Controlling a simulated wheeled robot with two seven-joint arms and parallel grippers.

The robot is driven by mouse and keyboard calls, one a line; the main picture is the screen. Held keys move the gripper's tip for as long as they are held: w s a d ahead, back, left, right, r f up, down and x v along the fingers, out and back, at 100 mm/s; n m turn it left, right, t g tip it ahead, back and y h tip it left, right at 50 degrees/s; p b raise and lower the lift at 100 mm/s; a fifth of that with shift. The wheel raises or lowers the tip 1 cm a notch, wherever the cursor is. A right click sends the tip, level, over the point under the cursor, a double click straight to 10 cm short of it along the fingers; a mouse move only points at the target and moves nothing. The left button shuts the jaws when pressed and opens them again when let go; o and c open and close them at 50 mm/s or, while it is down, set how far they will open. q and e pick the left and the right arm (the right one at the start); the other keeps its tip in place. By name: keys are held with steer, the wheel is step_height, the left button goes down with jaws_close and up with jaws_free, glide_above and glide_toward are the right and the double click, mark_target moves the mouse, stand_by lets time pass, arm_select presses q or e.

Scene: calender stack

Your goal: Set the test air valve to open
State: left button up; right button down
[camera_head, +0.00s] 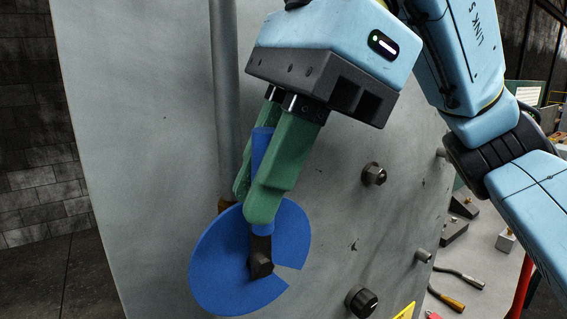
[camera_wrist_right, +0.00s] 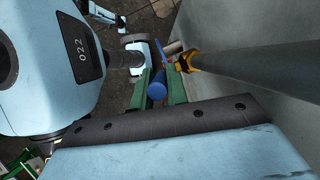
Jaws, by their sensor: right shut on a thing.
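The test air valve shows in the head view as a blue disc (camera_head: 218,262) with a notch, a dark hub (camera_head: 261,258) and a blue lever handle (camera_head: 262,142) on a grey panel. The handle stands nearly upright above the hub. My right gripper (camera_head: 254,200) has its green fingers on both sides of the handle and is shut on it. In the right wrist view the blue handle (camera_wrist_right: 156,91) lies between the green fingers. My left gripper is in neither view.
A vertical grey pipe (camera_head: 226,90) runs down the panel (camera_head: 140,130) behind the valve. A bolt (camera_head: 373,174) and a black knob (camera_head: 361,302) stick out to the right. A bench with tools (camera_head: 460,277) lies at the right.

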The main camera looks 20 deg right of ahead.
stand_by(0.5)
steer(key=c, duration=1.4)
jaws_free()
steer(key=shift+a, duration=0.15)
steer(key=shift+v, duration=6.75)
steer(key=shift+s+a, duration=0.1)
steer(key=shift+a, duration=0.05)
